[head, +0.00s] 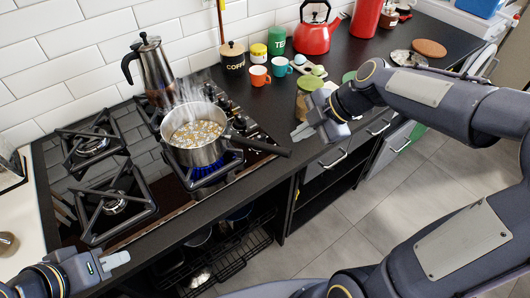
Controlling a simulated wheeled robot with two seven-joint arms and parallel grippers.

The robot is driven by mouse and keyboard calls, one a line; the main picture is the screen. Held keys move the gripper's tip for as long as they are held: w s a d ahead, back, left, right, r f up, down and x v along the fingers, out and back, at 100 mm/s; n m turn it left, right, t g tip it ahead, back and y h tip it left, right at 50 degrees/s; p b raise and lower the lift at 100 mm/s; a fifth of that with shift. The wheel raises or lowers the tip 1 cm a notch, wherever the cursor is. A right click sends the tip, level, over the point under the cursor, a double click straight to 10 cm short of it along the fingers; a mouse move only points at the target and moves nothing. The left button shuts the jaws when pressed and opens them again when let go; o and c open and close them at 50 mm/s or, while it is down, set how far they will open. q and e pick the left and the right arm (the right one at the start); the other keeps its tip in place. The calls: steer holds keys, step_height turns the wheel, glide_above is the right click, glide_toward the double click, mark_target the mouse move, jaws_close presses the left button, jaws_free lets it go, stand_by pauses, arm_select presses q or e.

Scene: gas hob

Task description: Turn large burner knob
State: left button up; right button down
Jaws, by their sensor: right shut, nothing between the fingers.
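The black gas hob (130,122) has its small dark knobs (238,122) in a strip along its right side, just right of the pot. The pot's handle covers part of this strip, and I cannot tell which knob is the large burner's. A steel pot (196,150) with simmering contents stands over a blue flame at the front right burner. My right gripper (301,133) is shut and empty, above the counter's front edge, right of the knobs and apart from them. My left gripper (117,260) is at the lower left, in front of the hob; its jaw opening is unclear.
The pot's long dark handle (262,147) points right, between the knobs and the front edge. A moka pot (155,70) stands on the back burner. Cups (260,76), tins and a red kettle (314,35) line the wall. The counter right of the knobs is partly clear.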

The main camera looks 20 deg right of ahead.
mark_target(265, 140)
steer(key=shift+n, duration=0.3)
steer(key=x, duration=0.9)
steer(key=shift+w+a+f, duration=0.1)
steer(key=shift+w+f, duration=0.1)
steer(key=shift+f, duration=0.15)
steer(key=w, duration=0.1)
steer(key=w+a+p, duration=0.1)
steer(key=w, duration=0.1)
steer(key=shift+a+f, duration=0.15)
steer(key=shift+w+a+f, duration=0.1)
steer(key=shift+w+a, duration=0.05)
steer(key=shift+w, duration=0.4)
steer(key=shift+a, duration=0.15)
